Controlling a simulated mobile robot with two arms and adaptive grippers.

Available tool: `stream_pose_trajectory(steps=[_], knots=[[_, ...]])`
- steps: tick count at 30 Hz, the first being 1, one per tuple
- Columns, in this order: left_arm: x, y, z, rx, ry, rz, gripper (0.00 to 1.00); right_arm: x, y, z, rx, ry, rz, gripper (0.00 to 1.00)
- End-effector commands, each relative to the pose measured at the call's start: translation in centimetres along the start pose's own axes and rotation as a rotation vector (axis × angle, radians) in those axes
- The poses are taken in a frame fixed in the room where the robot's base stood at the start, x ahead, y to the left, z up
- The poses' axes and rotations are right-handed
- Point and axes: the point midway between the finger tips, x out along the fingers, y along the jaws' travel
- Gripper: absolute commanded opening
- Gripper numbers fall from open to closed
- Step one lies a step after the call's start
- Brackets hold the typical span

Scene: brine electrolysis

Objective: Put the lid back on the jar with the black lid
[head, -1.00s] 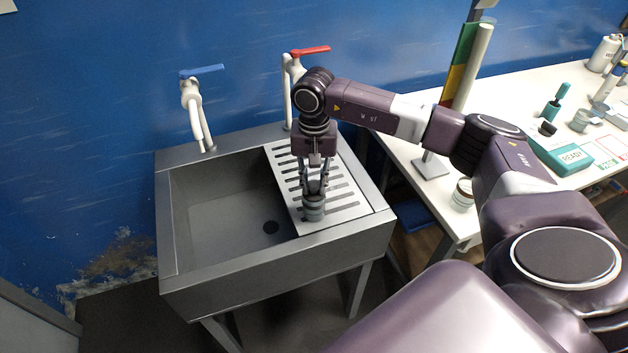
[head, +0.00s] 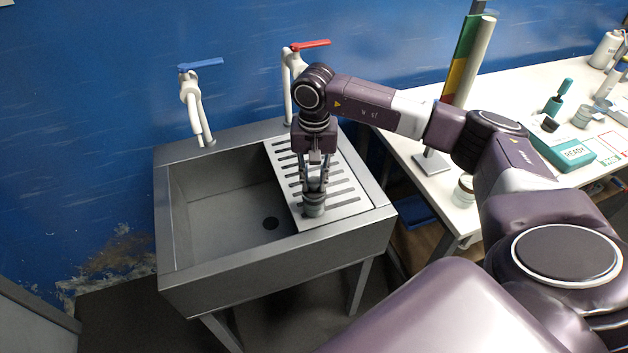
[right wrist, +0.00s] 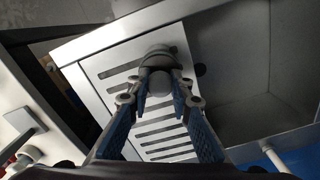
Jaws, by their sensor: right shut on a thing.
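A small grey jar (head: 314,209) stands upright on the slotted drainboard of the sink, near its front edge. My right gripper (head: 316,187) points straight down over it, with its fingers shut on the top part of the jar. In the right wrist view the fingertips (right wrist: 161,78) close on a small grey round piece at the grey jar (right wrist: 157,56). I cannot tell whether this piece is a separate lid, and no black lid shows clearly there. My left gripper is not in view.
The steel sink (head: 265,266) has an empty basin left of the drainboard. Blue-handled (head: 190,100) and red-handled (head: 294,62) taps stand behind it. The white table (head: 433,200) at right holds a white jar (head: 463,190), a teal box (head: 565,152) and a teal bottle (head: 558,98).

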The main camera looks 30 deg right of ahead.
Motion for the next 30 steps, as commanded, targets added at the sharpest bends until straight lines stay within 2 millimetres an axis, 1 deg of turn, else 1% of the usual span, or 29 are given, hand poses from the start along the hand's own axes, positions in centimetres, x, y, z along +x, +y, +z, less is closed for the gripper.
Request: stream_pose_trajectory(steps=[30], knots=[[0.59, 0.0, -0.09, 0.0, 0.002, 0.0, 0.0, 0.0, 0.05, 0.04, 0.0, 0.0, 0.001, 0.03]])
